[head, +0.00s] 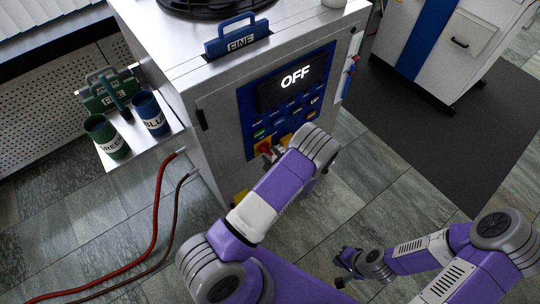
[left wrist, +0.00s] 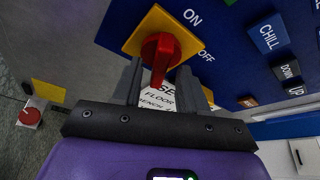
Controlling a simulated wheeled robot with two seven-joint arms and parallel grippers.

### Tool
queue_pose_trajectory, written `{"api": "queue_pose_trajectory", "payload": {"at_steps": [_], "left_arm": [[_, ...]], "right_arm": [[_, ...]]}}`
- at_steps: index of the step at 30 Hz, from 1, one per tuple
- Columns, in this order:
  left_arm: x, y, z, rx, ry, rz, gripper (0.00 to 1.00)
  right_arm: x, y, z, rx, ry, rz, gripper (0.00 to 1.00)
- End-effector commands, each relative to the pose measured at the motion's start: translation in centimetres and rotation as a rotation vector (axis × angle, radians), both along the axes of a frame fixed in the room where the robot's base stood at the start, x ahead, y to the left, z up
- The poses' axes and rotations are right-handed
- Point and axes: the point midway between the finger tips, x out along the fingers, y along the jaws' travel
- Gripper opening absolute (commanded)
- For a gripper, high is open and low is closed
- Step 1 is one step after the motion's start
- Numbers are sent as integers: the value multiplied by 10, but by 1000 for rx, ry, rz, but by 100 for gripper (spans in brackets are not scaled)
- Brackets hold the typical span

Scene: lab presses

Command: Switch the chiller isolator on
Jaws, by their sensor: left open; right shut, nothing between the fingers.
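The chiller isolator is a red rotary handle (left wrist: 160,52) on a yellow plate (left wrist: 186,38), on the machine's blue panel (left wrist: 228,60). "ON" and "OFF" are printed beside the plate. In the head view the yellow-and-red isolator (head: 264,146) is partly hidden by my left arm. My left gripper (left wrist: 157,85) is open, with its fingers on either side of the red handle; I cannot tell whether they touch it. The display (head: 292,78) above reads "OFF". My right gripper (head: 342,270) is low at the right, shut and empty, away from the panel.
Blue buttons such as CHILL (left wrist: 267,34) are right of the isolator. A red button (left wrist: 30,117) shows at left. A side shelf (head: 140,146) holds green and blue cups. Red hoses (head: 155,215) run from the machine to the floor. A dark mat (head: 430,130) lies at right.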

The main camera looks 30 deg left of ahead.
Motion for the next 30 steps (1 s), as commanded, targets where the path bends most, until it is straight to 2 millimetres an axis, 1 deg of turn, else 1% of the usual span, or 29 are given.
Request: {"api": "queue_pose_trajectory", "payload": {"at_steps": [4, 11, 12, 13, 20, 21, 30], "left_arm": [[5, 8, -3, 1, 1, 0, 43], [5, 8, -3, 1, 2, -1, 43], [5, 8, -3, 1, 2, -1, 41], [5, 8, -3, 1, 2, -1, 36], [5, 8, -3, 0, 1, 0, 1], [5, 8, -3, 0, 1, 0, 0], [5, 8, -3, 11, 26, 0, 0]], "right_arm": [[0, 0, -3, 0, 0, 0, 0], [0, 0, -2, 0, 0, 0, 0], [0, 0, -2, 0, 0, 0, 0], [0, 0, -2, 0, 0, 0, 0], [0, 0, -2, 0, 0, 0, 0], [0, 0, -2, 0, 0, 0, 0], [0, 0, -1, 0, 0, 0, 0]]}}
